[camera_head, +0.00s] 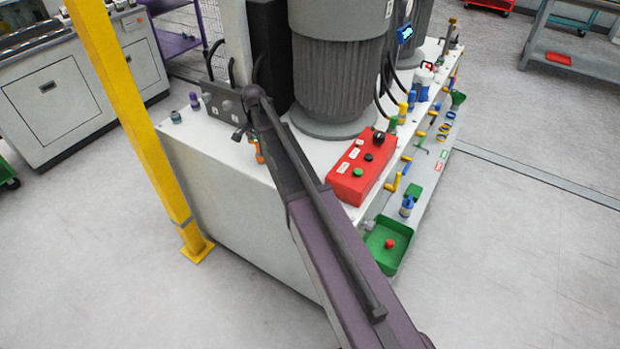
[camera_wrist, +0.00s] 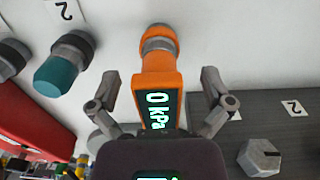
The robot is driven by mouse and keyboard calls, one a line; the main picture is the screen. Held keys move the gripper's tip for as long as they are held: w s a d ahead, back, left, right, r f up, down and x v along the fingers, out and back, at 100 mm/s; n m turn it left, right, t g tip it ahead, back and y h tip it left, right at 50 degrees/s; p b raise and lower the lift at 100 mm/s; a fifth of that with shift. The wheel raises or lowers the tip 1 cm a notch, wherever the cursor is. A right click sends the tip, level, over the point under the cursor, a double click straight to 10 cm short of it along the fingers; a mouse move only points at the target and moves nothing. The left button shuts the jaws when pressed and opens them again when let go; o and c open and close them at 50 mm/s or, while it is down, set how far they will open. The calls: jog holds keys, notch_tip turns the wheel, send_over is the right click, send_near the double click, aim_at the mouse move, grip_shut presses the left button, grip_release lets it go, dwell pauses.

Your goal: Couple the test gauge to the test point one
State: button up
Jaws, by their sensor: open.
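The test gauge (camera_wrist: 158,85) is orange, with a lit display reading 0 kPa. In the wrist view it lies between the two spread fingers of my gripper (camera_wrist: 159,76), with gaps on both sides. Its far end meets a grey ring and a round orange end (camera_wrist: 157,32) over the white top; I cannot tell whether it is coupled there. In the head view, my gripper (camera_head: 246,122) is small and dark beside the manifold, with orange parts (camera_head: 259,151) just below. No label for test point one is clearly readable.
A teal-capped fitting (camera_wrist: 62,68) stands left of the gauge, near a label 2 (camera_wrist: 65,10). A dark manifold block (camera_head: 222,112) carries another label 2 (camera_wrist: 293,108) and a hex knob (camera_wrist: 260,157). A red button box (camera_head: 360,168) and a large motor (camera_head: 338,75) stand close by.

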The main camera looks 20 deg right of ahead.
dwell(0.4)
jog(key=shift+s+d, duration=0.1)
grip_shut()
jog(key=shift+r, duration=0.1)
jog(key=shift+r+p, duration=1.1)
jog(key=shift+p, duration=0.15)
jog(key=shift+r+p, duration=0.35)
jog(key=shift+r+p, duration=1.35)
jog(key=shift+r, duration=0.05)
